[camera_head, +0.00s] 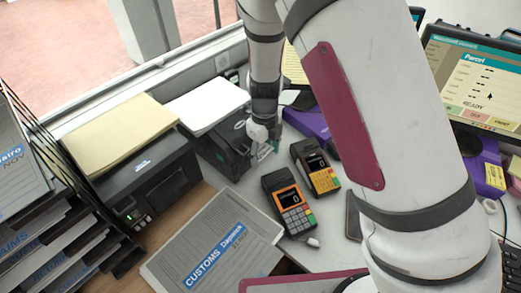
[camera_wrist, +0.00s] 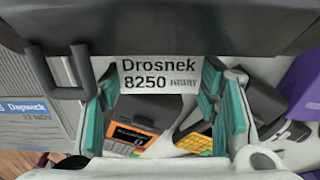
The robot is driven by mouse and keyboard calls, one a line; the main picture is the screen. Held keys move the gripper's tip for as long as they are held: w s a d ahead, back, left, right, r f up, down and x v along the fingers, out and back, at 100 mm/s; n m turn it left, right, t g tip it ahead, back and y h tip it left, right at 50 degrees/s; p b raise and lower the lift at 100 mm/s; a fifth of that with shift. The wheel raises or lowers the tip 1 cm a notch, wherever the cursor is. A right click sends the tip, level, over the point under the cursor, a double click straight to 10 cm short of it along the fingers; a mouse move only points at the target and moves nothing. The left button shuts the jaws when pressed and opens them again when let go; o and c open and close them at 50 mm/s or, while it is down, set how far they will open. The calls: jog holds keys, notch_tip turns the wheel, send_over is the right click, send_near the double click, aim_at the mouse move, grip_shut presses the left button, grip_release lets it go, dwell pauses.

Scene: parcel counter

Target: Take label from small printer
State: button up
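A white label printed "Drosnek 8250" (camera_wrist: 160,76) shows in the wrist view, at the lower edge of a dark body that I take for the small printer (camera_wrist: 190,25). In the head view the small black printer (camera_head: 222,150) stands at the back, partly hidden by my arm. The label's pale edge (camera_head: 265,151) shows just below my gripper (camera_head: 262,138). In the wrist view my gripper (camera_wrist: 162,90) is open, with teal-padded fingers left and right of the label. I cannot tell whether a pad touches it.
An orange card terminal (camera_head: 286,203) and a yellow one (camera_head: 316,168) lie in front of the small printer. A larger black printer (camera_head: 150,184), a customs folder (camera_head: 215,245) and a file rack (camera_head: 62,225) are at left. A monitor (camera_head: 470,82) stands at right.

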jog(key=shift+r, duration=0.1)
dwell(0.4)
jog(key=shift+s+d+r+p, duration=0.15)
jog(key=shift+r+p, duration=0.35)
jog(key=shift+s+d+r+p, duration=0.15)
jog(key=shift+r+p, duration=0.3)
jog(key=shift+p, duration=0.1)
jog(key=shift+s+d+r+p, duration=0.15)
jog(key=shift+r+p, duration=0.35)
jog(key=shift+r, duration=0.1)
notch_tip(320, 180, up, 9)
jog(key=p, duration=0.4)
jog(key=shift+w+a, duration=0.45)
